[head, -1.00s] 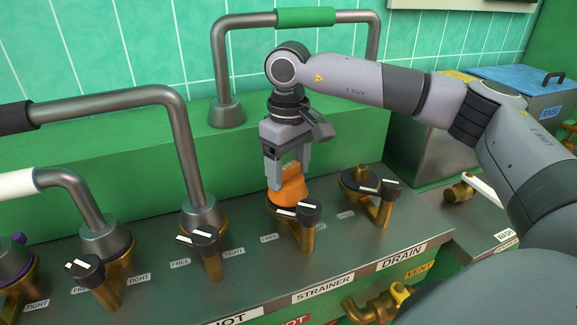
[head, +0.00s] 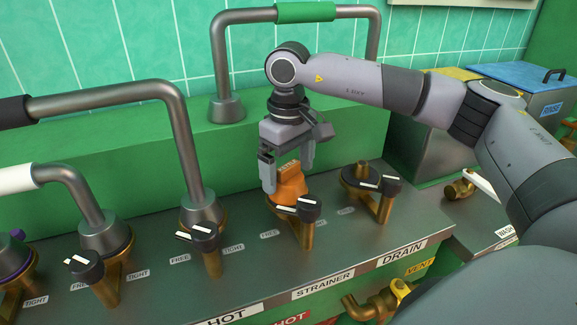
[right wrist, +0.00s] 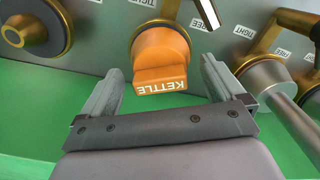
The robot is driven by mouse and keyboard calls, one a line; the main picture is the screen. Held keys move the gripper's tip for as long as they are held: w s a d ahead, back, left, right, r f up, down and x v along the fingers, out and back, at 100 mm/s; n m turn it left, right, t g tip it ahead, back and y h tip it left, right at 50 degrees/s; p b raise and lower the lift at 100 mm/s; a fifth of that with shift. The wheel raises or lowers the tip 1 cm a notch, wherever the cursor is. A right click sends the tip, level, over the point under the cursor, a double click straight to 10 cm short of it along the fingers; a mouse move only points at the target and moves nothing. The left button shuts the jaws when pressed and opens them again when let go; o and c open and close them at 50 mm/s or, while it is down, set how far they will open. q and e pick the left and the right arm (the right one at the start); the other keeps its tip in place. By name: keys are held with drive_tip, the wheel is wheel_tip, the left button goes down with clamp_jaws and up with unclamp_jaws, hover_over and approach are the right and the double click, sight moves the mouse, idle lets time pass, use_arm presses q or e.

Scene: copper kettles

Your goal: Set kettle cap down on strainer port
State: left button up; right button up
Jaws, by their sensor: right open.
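The orange kettle cap (head: 289,185) sits upright on the strainer port (head: 306,235), behind the STRAINER label (head: 323,286). In the right wrist view the cap (right wrist: 160,55) shows its raised grip lettered KETTLE, with the port's brass ring around its base. My right gripper (head: 289,182) is open around the cap's grip, pointing down. In the right wrist view its fingers (right wrist: 162,85) stand apart on both sides of the cap, with gaps visible. My left gripper is not in view.
The drain port (head: 362,175) stands uncapped to the right. Tall metal pipes (head: 185,150) rise from ports on the left. Black clamp knobs (head: 310,208) with white bars stand in front of the ports. A green ledge (head: 130,150) runs behind.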

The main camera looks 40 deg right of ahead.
wheel_tip(320, 180, up, 6)
drive_tip(key=shift+r, duration=0.25)
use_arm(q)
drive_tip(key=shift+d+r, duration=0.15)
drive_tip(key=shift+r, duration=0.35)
use_arm(e)
drive_tip(key=shift+r, duration=0.35)
